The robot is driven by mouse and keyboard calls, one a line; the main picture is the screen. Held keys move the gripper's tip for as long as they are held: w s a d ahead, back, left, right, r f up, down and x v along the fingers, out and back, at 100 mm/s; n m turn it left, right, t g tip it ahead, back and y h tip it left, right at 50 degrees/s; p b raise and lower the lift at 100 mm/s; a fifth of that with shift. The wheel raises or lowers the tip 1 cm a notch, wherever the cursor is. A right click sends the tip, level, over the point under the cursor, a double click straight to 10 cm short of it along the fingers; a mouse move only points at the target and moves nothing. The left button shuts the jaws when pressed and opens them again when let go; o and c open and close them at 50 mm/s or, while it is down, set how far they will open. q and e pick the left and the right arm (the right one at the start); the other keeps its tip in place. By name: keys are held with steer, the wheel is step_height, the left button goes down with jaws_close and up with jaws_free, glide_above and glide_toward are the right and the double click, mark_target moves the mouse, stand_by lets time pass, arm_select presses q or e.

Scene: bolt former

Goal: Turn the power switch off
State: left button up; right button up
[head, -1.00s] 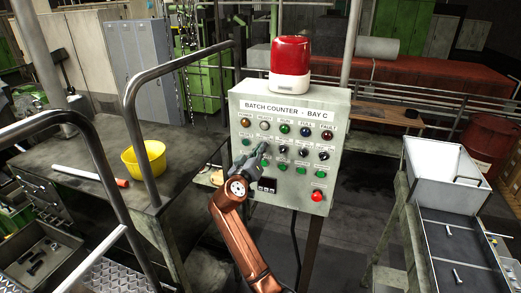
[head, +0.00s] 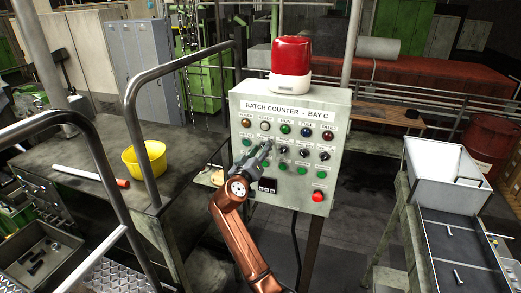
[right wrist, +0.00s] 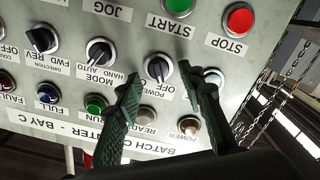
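The control panel (head: 334,165) is a pale box labelled "BATCH COUNTER - BAY C". In the right wrist view, which shows it upside down, the power switch (right wrist: 158,68) is a round black knob above a label reading POWER and OFF. My right gripper (head: 264,146) is open at the panel face, covering the switch in the head view. In the right wrist view my right gripper's fingers (right wrist: 172,82) stand apart, one on each side of the knob. I cannot tell whether they touch it. My left gripper is not in view.
The mode switch (right wrist: 100,50) sits close beside the left finger. The red stop button (right wrist: 238,18) and green start button (right wrist: 178,4) are nearby. A red beacon (head: 291,58) tops the panel. A metal handrail (head: 131,110) stands to the left.

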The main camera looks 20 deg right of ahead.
steer(key=v, duration=1.2)
steer(key=shift+w, duration=0.1)
